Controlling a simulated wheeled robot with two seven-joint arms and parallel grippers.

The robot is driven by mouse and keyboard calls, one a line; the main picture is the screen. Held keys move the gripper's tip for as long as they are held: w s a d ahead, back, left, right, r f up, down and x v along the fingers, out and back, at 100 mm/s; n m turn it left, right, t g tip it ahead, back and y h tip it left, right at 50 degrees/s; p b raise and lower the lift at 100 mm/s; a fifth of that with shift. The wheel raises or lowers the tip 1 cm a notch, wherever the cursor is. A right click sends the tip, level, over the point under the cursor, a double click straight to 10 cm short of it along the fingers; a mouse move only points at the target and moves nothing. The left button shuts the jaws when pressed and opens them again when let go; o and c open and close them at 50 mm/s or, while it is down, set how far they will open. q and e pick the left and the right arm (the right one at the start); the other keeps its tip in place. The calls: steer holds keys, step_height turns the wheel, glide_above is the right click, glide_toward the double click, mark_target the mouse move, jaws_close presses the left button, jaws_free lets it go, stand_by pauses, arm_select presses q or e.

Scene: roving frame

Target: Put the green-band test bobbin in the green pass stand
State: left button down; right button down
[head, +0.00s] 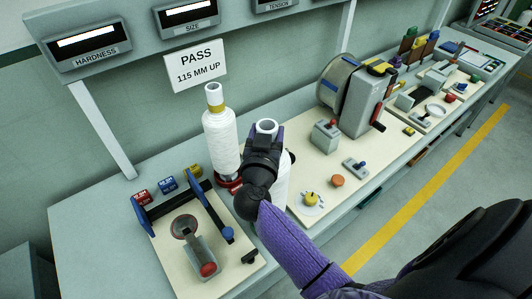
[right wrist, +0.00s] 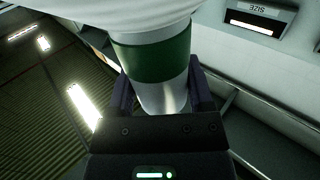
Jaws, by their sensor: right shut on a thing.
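My right gripper (head: 264,146) is shut on the white test bobbin (head: 281,182), around the tube near its top end. The right wrist view shows this bobbin's green band (right wrist: 158,55) just beyond the fingers (right wrist: 162,88). In the head view the gripper hides the band, and the lower end is partly hidden. A second white bobbin with a yellow band (head: 222,140) stands upright to the left on a red base (head: 230,183). I cannot make out a green stand; the held bobbin and my arm may cover it. My left gripper is not in view.
A sign reading PASS, 115 MM UP (head: 195,66) is on the wall behind. A board with a red-knobbed lever device (head: 206,268) lies at front left. A large drum machine (head: 345,95) and a small grey box (head: 325,136) stand to the right.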

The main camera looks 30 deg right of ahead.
step_height(320, 180, down, 3)
steer(key=shift+f+b, duration=0.1)
steer(key=shift+b, duration=0.4)
steer(key=shift+f, duration=0.1)
jaws_free()
